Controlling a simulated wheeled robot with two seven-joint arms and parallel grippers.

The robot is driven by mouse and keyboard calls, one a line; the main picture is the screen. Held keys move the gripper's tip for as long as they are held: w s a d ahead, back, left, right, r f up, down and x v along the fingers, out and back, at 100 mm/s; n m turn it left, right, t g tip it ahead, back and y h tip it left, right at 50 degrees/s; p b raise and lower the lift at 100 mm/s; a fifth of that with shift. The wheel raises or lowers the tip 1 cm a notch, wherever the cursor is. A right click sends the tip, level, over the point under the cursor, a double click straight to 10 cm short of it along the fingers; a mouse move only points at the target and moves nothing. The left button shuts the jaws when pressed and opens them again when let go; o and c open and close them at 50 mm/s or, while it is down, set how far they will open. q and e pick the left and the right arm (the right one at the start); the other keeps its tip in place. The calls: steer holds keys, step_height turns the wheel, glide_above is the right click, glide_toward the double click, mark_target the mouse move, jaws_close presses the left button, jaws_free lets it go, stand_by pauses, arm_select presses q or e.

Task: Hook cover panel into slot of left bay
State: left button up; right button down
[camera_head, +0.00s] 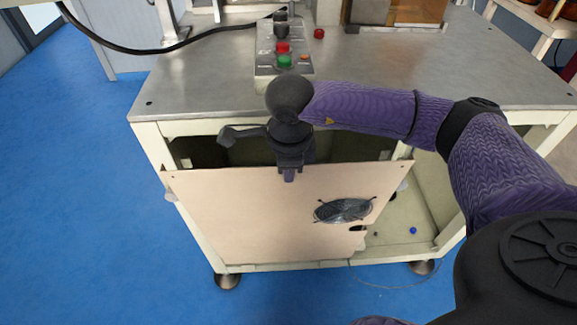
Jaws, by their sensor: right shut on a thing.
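The cover panel (245,215) is a flat beige sheet with a round black fan grille (343,210) at its right. It stands nearly upright in front of the left bay (205,152) of the cream-framed machine base and hides most of that opening. My right gripper (289,175) is shut on the panel's top edge, near its middle. The panel's lower edge lies close to the bottom rail (300,265); I cannot tell whether it sits in a slot. My left gripper is not in view.
The steel tabletop (400,75) carries a control box (284,60) with red and green buttons. Right of the panel the bay is open, with a small blue ball (413,230) on its floor. Feet (228,281) support the base. Blue floor at left is clear.

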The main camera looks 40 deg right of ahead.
steer(key=shift+f+b, duration=0.3)
steer(key=shift+f, duration=0.05)
steer(key=shift+f+b, duration=0.35)
steer(key=shift+f, duration=0.15)
steer(key=shift+f+b, duration=0.3)
steer(key=shift+f, duration=0.05)
stand_by(0.3)
steer(key=shift+f, duration=0.25)
steer(key=shift+f+b, duration=0.3)
steer(key=shift+b, duration=0.1)
steer(key=c, duration=0.7)
jaws_free()
